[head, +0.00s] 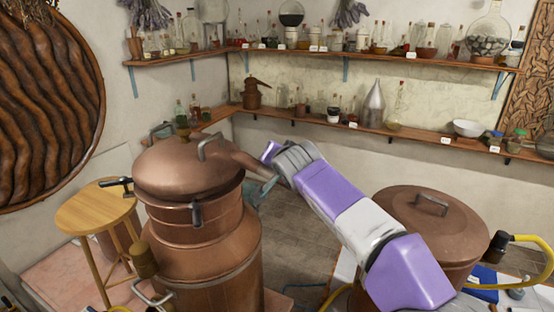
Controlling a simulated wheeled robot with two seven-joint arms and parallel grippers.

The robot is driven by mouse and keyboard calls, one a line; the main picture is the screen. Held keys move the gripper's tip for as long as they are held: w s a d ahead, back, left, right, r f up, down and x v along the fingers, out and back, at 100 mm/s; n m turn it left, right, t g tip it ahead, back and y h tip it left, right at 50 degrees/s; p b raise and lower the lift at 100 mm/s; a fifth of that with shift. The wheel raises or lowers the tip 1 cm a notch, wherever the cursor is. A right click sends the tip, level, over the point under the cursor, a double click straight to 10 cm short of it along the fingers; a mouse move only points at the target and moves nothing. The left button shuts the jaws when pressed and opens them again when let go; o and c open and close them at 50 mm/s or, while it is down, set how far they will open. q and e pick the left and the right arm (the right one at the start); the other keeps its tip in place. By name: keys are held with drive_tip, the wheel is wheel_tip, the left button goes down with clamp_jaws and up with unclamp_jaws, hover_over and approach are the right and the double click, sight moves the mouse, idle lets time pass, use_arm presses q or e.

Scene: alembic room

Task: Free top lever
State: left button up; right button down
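A copper still (205,235) stands left of centre, with a domed copper lid (180,165) on its neck. A metal loop handle (208,146) sits on the lid. A dark lever-like clamp (196,212) hangs on the front of the collar, and another with a black end (118,184) sticks out at the left. My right arm reaches in from the lower right. My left gripper is out of view.
A round wooden stool (97,207) stands left of the still. A second lidded copper vessel (435,225) stands at the right, with a yellow hose (535,240) beside it. Wall shelves (400,133) hold glassware. Tiled floor (300,245) shows between the vessels.

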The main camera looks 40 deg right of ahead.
idle(0.5)
drive_tip(key=c, duration=1.1)
unclamp_jaws()
drive_tip(key=shift+o, duration=0.2)
drive_tip(key=b+v, duration=0.1)
drive_tip(key=v, duration=0.6)
drive_tip(key=shift+s+b, duration=0.2)
drive_tip(key=shift+b, duration=0.2)
